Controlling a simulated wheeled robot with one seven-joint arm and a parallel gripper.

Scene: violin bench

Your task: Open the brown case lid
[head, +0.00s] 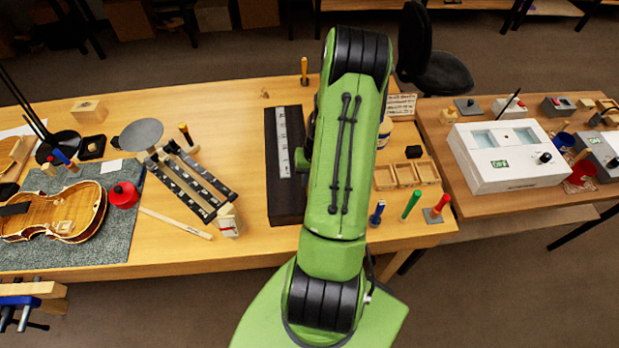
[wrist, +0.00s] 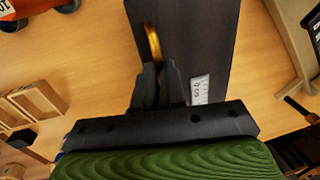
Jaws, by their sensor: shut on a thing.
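The brown case (head: 285,211) is a long, very dark box on the wooden bench, partly hidden behind my green arm in the head view. Its dark lid (wrist: 205,35) looks flat and closed, with a pale marked strip (head: 284,142) on top; the strip also shows in the wrist view (wrist: 200,89). A curved brass handle (wrist: 152,42) stands at the lid's left side in the wrist view. My gripper (wrist: 158,70) is over the case, its fingers shut on the brass handle. In the head view the fingers are hidden behind my arm.
A wooden compartment tray (head: 406,174) and upright coloured tools stand right of the case. A black rail frame (head: 193,184) lies to the left, with a violin (head: 72,215) on a grey mat farther left. Bare bench lies between the frame and the case.

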